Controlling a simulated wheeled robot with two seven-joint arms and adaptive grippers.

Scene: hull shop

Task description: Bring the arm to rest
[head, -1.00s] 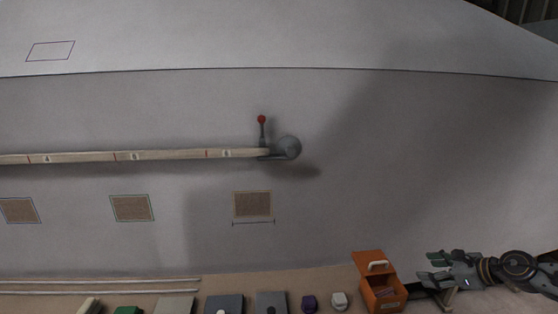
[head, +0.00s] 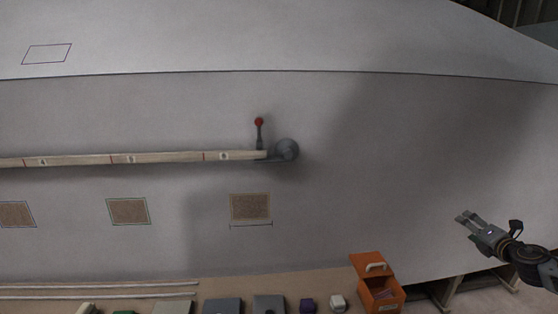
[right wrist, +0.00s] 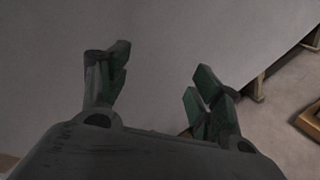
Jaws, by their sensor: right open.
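My right gripper (head: 468,224) is at the right of the head view, in front of the grey hull wall (head: 400,180). Its fingers point up and to the left. It is open and empty, and it touches nothing that I can see. In the right wrist view its two green-padded fingers (right wrist: 160,85) stand wide apart with only the hull behind them. My left gripper is not in view.
A wooden batten (head: 120,159) runs along the hull to a grey round clamp (head: 286,150) with a red-knobbed lever (head: 259,122). Below, a bench (head: 300,289) holds an open orange box (head: 366,298) and several blocks. The hull around my right gripper is clear.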

